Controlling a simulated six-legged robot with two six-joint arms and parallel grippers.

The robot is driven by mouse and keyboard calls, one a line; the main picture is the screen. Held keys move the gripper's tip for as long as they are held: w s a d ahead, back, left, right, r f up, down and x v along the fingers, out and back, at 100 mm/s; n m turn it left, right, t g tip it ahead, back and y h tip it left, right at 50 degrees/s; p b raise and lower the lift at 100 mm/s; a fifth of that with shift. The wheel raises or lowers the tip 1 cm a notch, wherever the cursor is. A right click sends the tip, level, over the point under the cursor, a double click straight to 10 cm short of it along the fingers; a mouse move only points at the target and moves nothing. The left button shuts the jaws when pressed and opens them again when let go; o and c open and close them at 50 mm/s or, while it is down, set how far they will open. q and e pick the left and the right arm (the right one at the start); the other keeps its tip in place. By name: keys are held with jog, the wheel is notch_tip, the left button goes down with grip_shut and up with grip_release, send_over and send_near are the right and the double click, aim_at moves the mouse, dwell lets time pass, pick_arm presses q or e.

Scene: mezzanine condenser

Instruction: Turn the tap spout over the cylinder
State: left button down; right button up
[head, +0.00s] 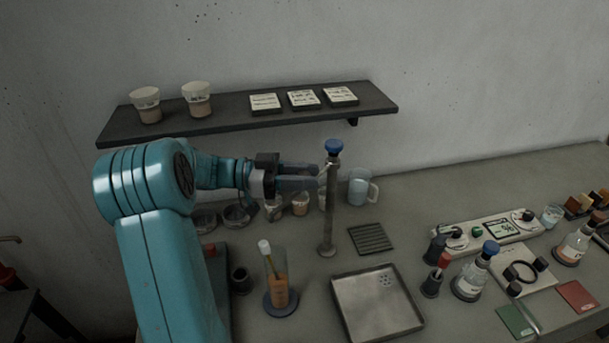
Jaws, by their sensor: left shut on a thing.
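The tap is a grey upright post (328,215) with a blue knob (333,147) on top, standing on the bench behind the metal tray. My left gripper (320,176) reaches in from the left, its fingers level, at the upper part of the post just below the knob. It is shut on the tap spout there; the fingers hide most of the spout. A clear vessel (277,288) with orange contents and a round base, which looks like the cylinder, stands in front and to the left of the post. A pale-topped rod stands in it. My right gripper is not in view.
A shallow metal tray (377,305) lies in front of the post, with a dark slatted mat (370,239) behind it. A clear jug (361,187) and small jars stand behind. A wall shelf (230,118) is above my arm. Bottles and instruments fill the right.

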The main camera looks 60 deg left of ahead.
pick_arm(q)
jog(key=shift+f, duration=0.2)
jog(key=c, duration=0.9)
grip_release()
jog(key=shift+s+r, duration=0.1)
jog(key=shift+s+a, duration=0.3)
jog(key=shift+a, duration=0.05)
jog(key=p+v, duration=0.1)
jog(key=v, duration=1)
jog(key=shift+s, duration=0.1)
